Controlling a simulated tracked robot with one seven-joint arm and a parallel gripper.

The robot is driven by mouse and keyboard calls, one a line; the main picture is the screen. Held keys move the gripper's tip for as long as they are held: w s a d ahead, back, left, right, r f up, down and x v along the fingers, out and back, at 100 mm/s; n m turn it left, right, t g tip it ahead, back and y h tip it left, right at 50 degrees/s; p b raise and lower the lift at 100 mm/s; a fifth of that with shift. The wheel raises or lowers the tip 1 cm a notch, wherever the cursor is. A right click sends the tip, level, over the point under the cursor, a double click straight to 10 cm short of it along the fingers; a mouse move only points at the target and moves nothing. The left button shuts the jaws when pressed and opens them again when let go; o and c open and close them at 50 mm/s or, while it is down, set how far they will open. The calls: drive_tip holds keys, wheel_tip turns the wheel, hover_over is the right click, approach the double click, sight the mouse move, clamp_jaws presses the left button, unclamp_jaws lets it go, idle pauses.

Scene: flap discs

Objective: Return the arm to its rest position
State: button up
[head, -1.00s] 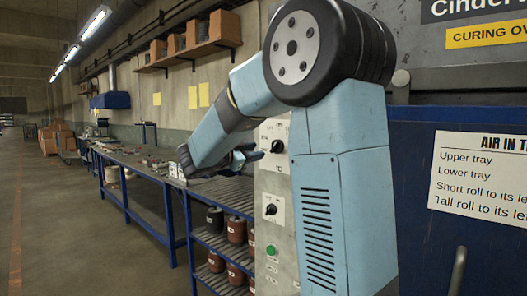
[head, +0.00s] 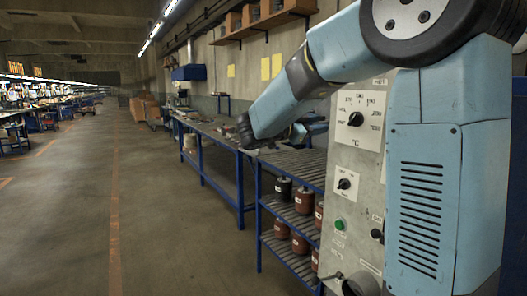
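My arm (head: 330,55) is pale blue with dark joints. It reaches from the large dark joint at the upper right down and left, past the control panel, to a dark joint above the workbench. Beyond that joint, a small blue and dark part of my arm's end (head: 312,128) folds back to the right and runs toward the panel's edge. It is small and partly hidden, so I cannot make out the fingertips or see whether anything is held.
The grey control panel (head: 357,160) with knobs and a green button stands close by at right. A blue-framed rack (head: 258,225) holds several dark and reddish canisters. The long workbench (head: 203,128) runs back along the wall. The concrete aisle (head: 150,200) at left is clear.

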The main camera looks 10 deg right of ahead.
drive_tip(key=w+a+r+n+t+y, duration=0.2)
drive_tip(key=a+r+n+t+y, duration=0.3)
drive_tip(key=n+t+y, duration=0.4)
drive_tip(key=s+a+f+n+t+y, duration=0.1)
drive_tip(key=s+a+f+n+y, duration=0.2)
drive_tip(key=s+a+n+y, duration=0.35)
drive_tip(key=s+d+f+n+g, duration=0.1)
drive_tip(key=s+f+g, duration=0.2)
drive_tip(key=s+f, duration=0.2)
drive_tip(key=s+d+f+n+g+y, duration=0.1)
drive_tip(key=s+f+g, duration=0.3)
drive_tip(key=s, duration=0.7)
drive_tip(key=s+d+f+n+g, duration=0.2)
drive_tip(key=s+f, duration=0.4)
drive_tip(key=s, duration=0.3)
drive_tip(key=shift+d+f+n+g, duration=0.4)
drive_tip(key=shift+n+g, duration=0.35)
drive_tip(key=shift+g, duration=0.05)
drive_tip(key=shift+y, duration=0.25)
